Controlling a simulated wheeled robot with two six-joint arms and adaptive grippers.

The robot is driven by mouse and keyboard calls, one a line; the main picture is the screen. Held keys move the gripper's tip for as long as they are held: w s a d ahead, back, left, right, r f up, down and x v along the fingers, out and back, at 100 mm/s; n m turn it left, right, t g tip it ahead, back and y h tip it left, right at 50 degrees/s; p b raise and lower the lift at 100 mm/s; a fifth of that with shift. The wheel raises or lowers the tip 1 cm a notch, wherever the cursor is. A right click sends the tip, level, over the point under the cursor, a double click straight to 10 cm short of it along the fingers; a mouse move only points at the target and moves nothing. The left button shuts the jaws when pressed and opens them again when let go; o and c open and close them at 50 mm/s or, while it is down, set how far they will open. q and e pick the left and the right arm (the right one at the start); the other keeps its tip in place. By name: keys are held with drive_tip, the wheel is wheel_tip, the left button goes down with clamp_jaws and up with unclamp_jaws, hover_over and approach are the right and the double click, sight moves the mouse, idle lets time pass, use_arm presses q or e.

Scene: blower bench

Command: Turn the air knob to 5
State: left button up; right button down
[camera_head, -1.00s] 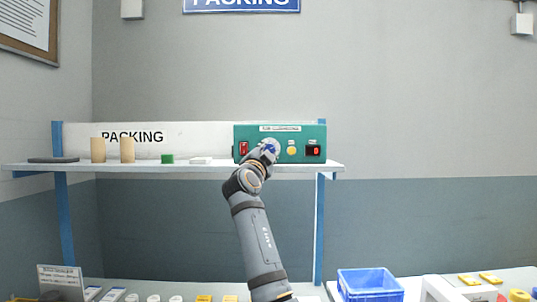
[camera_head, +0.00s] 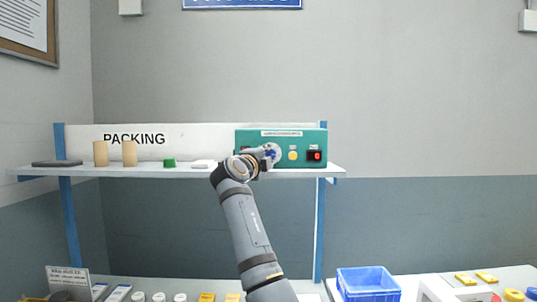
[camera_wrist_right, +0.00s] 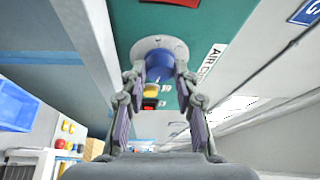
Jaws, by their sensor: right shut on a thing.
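The green control box (camera_head: 245,136) stands on the right end of the shelf. Its blue air knob (camera_wrist_right: 160,66) sits on a round grey dial (camera_wrist_right: 178,44) in the right wrist view. My right gripper (camera_head: 268,156) is at the box front, and its fingers (camera_wrist_right: 160,88) are shut on the knob from both sides. A small black display (camera_head: 315,156) shows a red digit too small to read surely. A yellow button (camera_head: 292,155) sits between knob and display. The dial's numbers and the knob's pointer cannot be made out. My left gripper is not in view.
The shelf (camera_head: 120,173) also holds two tan cylinders (camera_head: 129,153), a green block (camera_head: 169,162), a white piece (camera_head: 203,164) and a dark flat item (camera_head: 57,163). A blue bin (camera_head: 368,280) stands on the bench below.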

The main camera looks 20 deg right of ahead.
idle(0.4)
drive_tip(key=c, duration=1)
unclamp_jaws()
